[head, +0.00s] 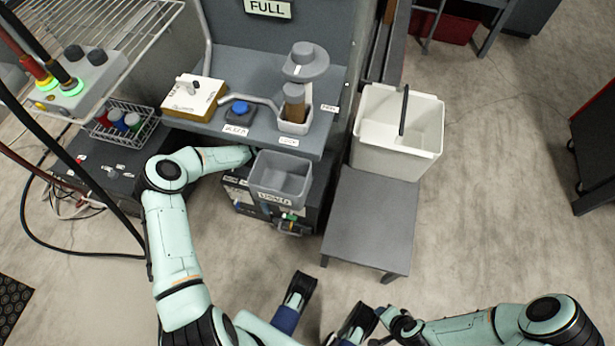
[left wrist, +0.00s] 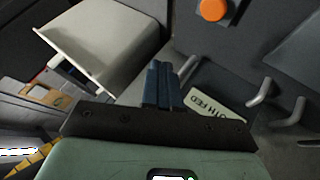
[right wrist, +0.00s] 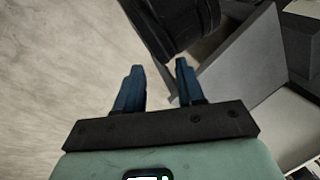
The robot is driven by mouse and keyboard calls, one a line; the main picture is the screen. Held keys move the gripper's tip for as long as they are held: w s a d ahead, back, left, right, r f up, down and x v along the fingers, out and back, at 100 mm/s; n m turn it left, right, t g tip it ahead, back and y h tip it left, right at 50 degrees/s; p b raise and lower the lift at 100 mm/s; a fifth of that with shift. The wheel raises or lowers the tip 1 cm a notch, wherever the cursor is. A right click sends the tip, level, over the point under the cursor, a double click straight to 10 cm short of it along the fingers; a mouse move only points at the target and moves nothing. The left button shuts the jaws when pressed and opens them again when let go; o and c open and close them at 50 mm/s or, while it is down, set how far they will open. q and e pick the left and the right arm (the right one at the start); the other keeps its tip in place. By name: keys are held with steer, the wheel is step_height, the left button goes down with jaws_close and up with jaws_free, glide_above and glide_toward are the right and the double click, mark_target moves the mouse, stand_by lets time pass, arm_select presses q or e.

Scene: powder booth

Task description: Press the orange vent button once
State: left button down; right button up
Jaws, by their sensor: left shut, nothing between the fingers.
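The orange vent button (left wrist: 213,10) shows as a round orange cap on a dark square base at the top of the left wrist view. It is mounted on a grey panel (left wrist: 240,60). I do not see it in the head view. My left gripper (left wrist: 160,68) is shut and empty, its blue fingertips together below and left of the button and apart from it in the picture. In the head view its fingers are hidden beneath the shelf edge. My right gripper (right wrist: 160,67) is open, with nothing between its fingers.
The grey shelf (head: 227,65) above my left forearm holds a blue button (head: 240,107) and a cream box (head: 194,97). Metal hooks (left wrist: 262,91) stick out near my left fingers. A low grey bench (head: 370,222) carries a white bin (head: 398,130).

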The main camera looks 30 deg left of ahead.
arm_select(q)
steer(key=shift+f, duration=0.15)
arm_select(e)
steer(key=shift+f, duration=0.1)
